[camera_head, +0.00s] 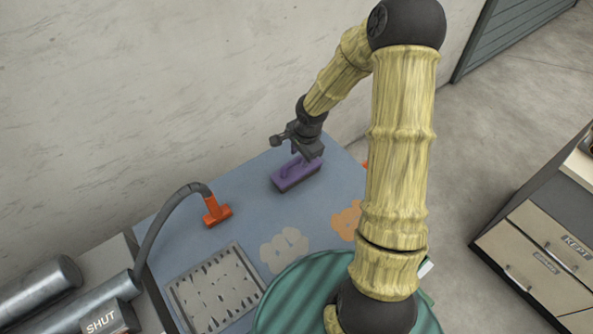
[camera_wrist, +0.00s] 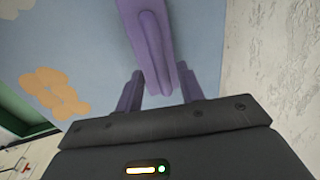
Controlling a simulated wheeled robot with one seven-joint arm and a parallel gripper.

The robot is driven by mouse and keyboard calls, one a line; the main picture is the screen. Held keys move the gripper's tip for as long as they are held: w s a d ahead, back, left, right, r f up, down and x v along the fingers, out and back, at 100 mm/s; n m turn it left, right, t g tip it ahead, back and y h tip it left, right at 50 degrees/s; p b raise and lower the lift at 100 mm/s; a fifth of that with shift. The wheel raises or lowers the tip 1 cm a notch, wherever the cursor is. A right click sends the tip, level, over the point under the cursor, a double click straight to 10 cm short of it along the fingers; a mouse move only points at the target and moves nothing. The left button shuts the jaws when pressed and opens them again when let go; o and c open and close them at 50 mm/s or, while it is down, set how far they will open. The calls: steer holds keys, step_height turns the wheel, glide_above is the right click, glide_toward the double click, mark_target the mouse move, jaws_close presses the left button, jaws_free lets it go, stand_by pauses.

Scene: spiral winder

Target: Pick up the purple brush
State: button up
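The purple brush (camera_head: 296,177) lies on the blue table top near the wall, its raised handle facing up. In the wrist view the brush (camera_wrist: 152,45) runs from the top edge down to between my fingers. My gripper (camera_head: 309,157) is just above the brush's right end in the head view. In the wrist view my gripper (camera_wrist: 162,80) is open, with one finger on each side of the brush's near end. I see gaps beside the fingers and cannot tell whether either touches it.
An orange nozzle (camera_head: 216,212) on a grey hose lies left of the brush. A perforated metal plate (camera_head: 213,290) lies at the table's front. Pale and orange patches (camera_head: 284,248) mark the blue surface. The wall (camera_head: 150,90) stands close behind. A drawer cabinet (camera_head: 545,250) is at right.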

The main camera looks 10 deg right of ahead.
mark_target(299, 158)
steer(key=f, duration=0.3)
steer(key=shift+w+a, duration=0.2)
steer(key=shift+w, duration=0.2)
steer(key=shift+s, duration=0.1)
jaws_close()
